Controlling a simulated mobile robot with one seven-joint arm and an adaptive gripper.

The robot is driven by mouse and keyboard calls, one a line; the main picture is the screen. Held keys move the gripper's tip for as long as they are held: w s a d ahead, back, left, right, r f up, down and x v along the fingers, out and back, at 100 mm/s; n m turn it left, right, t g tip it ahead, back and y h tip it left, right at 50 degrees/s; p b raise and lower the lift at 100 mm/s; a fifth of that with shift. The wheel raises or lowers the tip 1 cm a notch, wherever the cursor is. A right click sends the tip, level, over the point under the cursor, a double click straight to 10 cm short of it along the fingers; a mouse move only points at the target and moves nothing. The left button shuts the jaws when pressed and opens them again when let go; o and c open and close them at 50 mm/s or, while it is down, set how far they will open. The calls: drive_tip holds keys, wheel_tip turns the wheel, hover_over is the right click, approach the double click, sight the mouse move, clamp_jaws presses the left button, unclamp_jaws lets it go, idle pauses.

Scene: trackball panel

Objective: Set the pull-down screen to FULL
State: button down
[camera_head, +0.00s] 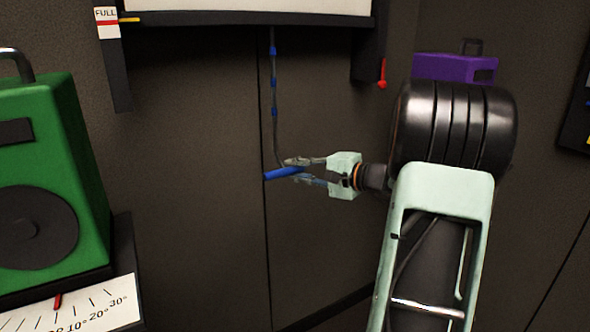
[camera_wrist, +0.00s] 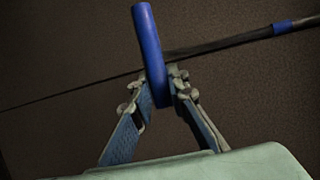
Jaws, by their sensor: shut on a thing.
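The pull-down screen (camera_head: 250,6) hangs at the top of the head view, with a dark bar along its lower edge. A cord (camera_head: 275,100) with several blue bands runs down from the bar to a blue handle (camera_head: 282,173). My gripper (camera_head: 296,169) is shut on the blue handle. In the wrist view the handle (camera_wrist: 150,55) stands between the fingertips (camera_wrist: 160,90) and sticks out beyond them. A FULL label (camera_head: 106,14) with a red line is at the upper left. A yellow pointer (camera_head: 129,20) at the bar's left end is about level with the red line.
A green speaker-like box (camera_head: 50,150) and an angle scale with a red pointer (camera_head: 85,308) are at the left. A red lever (camera_head: 382,73) hangs right of the screen. A purple box (camera_head: 440,67) is behind my arm. The wall around the handle is clear.

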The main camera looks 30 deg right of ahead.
drive_tip(key=shift+f, duration=0.25)
drive_tip(key=c, duration=1.8)
unclamp_jaws()
drive_tip(key=shift+c, duration=0.2)
drive_tip(key=shift+r, duration=0.1)
drive_tip(key=shift+d, duration=0.1)
drive_tip(key=v, duration=1.2)
